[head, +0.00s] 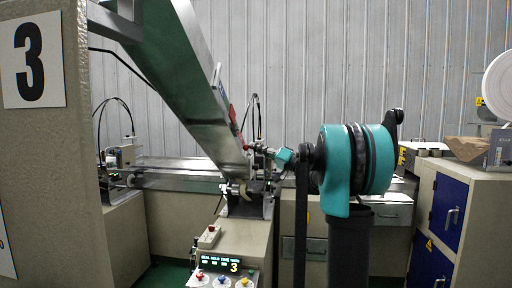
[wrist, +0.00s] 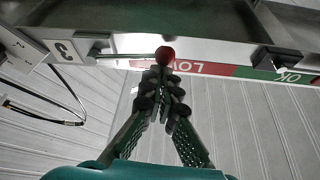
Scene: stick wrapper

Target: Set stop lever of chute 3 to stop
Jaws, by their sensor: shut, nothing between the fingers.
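In the wrist view a red ball knob (wrist: 165,55) sits at the end of a thin metal rod (wrist: 125,57). The rod runs left to a bracket beside a plate marked 3 (wrist: 63,47). My gripper (wrist: 162,76) is shut and empty, with its fingertips right at the knob's lower side; I cannot tell whether they touch it. A red LOW and green OK label strip (wrist: 215,69) lies behind the knob. In the head view the sloping chute (head: 192,75) comes down to the machine, and my gripper (head: 256,149) is near its lower end, small and partly hard to make out.
A dark block (wrist: 277,59) sits on the rail right of the knob. In the head view a panel marked 3 (head: 28,60) stands close at the left, a control box (head: 222,270) is below the chute, and a cabinet (head: 450,215) stands at the right.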

